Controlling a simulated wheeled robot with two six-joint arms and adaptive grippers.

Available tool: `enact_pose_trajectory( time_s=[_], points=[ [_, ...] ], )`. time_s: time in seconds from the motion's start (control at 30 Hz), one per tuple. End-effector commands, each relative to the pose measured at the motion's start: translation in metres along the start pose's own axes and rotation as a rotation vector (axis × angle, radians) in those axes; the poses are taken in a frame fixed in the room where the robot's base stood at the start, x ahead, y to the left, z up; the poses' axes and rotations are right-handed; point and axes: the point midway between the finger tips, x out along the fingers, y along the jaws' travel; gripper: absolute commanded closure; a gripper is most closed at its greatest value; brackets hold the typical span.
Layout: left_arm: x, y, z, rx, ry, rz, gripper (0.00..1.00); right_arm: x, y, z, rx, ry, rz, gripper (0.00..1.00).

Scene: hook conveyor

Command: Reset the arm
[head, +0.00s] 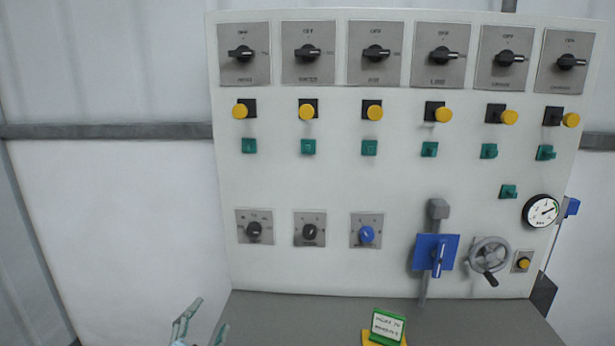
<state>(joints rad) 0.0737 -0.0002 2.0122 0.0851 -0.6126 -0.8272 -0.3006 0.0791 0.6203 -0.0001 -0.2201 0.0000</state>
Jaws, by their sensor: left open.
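My left gripper (203,325) shows at the bottom of the head view, left of centre. Its two pale green fingers are spread apart with nothing between them. It is low in the picture, by the left front part of the grey ledge, below the white control panel (330,190). The rest of my left arm is cut off by the bottom edge. My right gripper does not show.
The panel carries rotary switches (308,53), yellow buttons (374,113), green buttons (308,147), a blue lever (438,257), a handwheel (489,256) and a gauge (541,210). A small green sign (388,325) stands on the grey ledge (290,318).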

Motion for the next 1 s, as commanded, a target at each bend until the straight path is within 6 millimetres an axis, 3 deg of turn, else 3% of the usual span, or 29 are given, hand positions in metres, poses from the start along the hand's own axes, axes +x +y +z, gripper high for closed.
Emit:
enact_pose_trajectory(
  time_s=[0.23, 0.47, 0.77, 1.0],
  points=[
    [-0.021, 0.037, 0.028, -0.088, -0.103, 0.12, 0.45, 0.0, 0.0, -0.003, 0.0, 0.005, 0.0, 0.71],
    [-0.075, 0.074, 0.084, -0.221, -0.318, 0.248, 0.45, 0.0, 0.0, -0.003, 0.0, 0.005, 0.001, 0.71],
    [-0.183, 0.117, 0.151, -0.419, -0.706, 0.373, 0.45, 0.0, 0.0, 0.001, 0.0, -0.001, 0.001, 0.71],
    [-0.289, 0.132, 0.187, -0.549, -1.059, 0.39, 0.45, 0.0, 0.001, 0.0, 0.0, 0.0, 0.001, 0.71]
  ],
)
